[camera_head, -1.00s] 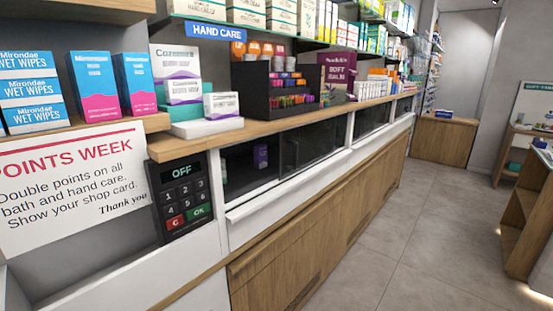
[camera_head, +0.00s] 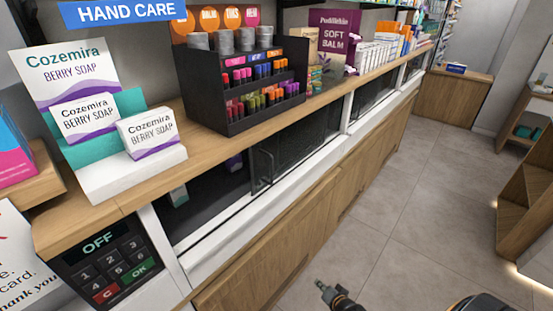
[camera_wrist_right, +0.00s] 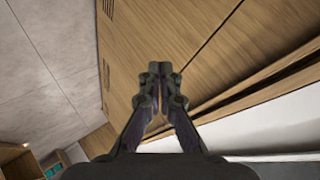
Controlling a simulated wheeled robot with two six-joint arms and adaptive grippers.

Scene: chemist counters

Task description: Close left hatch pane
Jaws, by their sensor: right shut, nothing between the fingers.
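The hatch sits in the white counter front below the wooden top. Its left part is an open dark gap (camera_head: 205,205), with a few small items dimly visible inside. A dark glass pane (camera_head: 300,145) with an upright handle (camera_head: 262,170) at its left edge stands to the right of the gap. My right gripper (camera_head: 322,287) is low at the bottom of the head view, out over the floor and apart from the pane. In the right wrist view its fingers (camera_wrist_right: 159,70) are together and empty, facing wooden panels. My left gripper is not in view.
A keypad (camera_head: 104,262) reading OFF is left of the gap. Soap boxes (camera_head: 152,135) and a black lipstick stand (camera_head: 235,90) sit on the counter top. The grey floor (camera_head: 400,230) in front is clear, with a wooden shelf unit (camera_head: 525,195) at right.

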